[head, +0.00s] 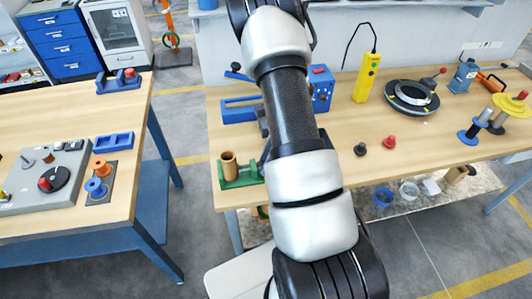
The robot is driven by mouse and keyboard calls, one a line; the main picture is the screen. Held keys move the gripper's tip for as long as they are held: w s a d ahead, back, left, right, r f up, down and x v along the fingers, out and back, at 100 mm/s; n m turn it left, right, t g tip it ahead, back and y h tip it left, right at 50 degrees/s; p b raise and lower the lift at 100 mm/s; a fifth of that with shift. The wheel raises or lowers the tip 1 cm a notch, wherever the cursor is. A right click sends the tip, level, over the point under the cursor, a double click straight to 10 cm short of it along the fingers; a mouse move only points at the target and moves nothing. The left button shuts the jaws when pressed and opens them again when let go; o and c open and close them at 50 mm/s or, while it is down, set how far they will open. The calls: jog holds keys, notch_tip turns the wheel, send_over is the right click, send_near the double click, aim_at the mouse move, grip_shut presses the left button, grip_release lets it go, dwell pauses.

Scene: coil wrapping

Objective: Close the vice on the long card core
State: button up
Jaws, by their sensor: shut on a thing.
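A blue vice-like fixture (238,111) stands on the main bench, left of my arm. My arm crosses in front of its right part, so I cannot tell how far its jaws are open or what is between them. A brown card tube (229,162) stands upright in a green holder (240,178) at the bench's front left corner. I cannot tell whether it is the long card core. My gripper is hidden behind my own arm, and no fingertips show.
A blue box with a red button (320,91), a yellow hand-held unit (367,78) and a black ring device (410,97) stand right of my arm. Black (360,149) and red (389,141) knobs lie near the front edge. A second bench (125,115) stands left across a gap.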

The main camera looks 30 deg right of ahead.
jog(key=shift+w+d+g, duration=0.1)
jog(key=shift+g, duration=0.2)
jog(key=o, duration=0.8)
jog(key=shift+r, duration=0.1)
jog(key=v, duration=1.7)
jog(key=shift+d+r+b, duration=0.1)
jog(key=shift+d+b, duration=0.1)
jog(key=shift+b, duration=0.15)
